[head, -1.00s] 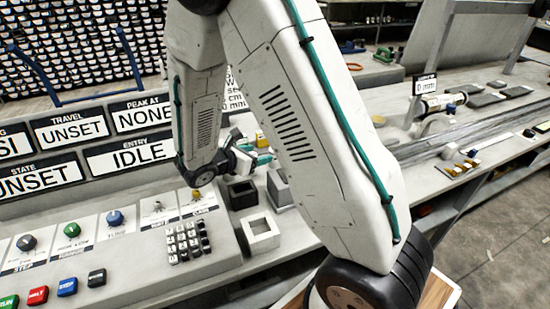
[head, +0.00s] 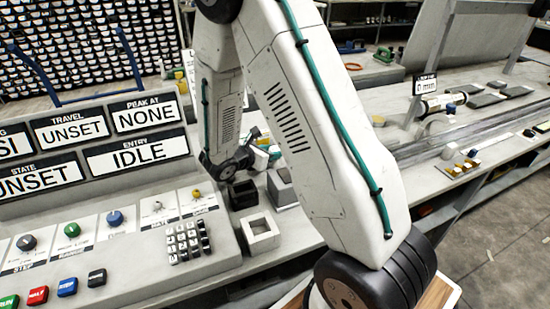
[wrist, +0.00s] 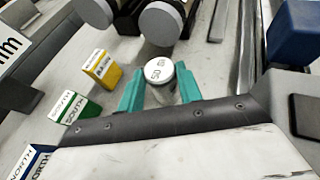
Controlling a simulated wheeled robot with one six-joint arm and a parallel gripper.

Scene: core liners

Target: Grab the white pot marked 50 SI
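The white pot (wrist: 160,72) stands in the wrist view with its round lid facing me. Dark marking on the lid is too small and tilted to read surely. My gripper (wrist: 159,68) has its two teal fingers apart, one on each side of the pot. The pot's body shows between them, and narrow gaps seem to remain. In the head view my arm hides most of the gripper, and only a bit of teal shows behind it. The pot cannot be made out there.
Near the pot stand a yellow block (wrist: 102,67) and a green block labelled SOUTH (wrist: 76,107). Two grey-faced cylinders (wrist: 160,22) lie just beyond it. A blue block (wrist: 294,32) is at right. An open white square box (head: 260,233) stands by the keypad (head: 187,241).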

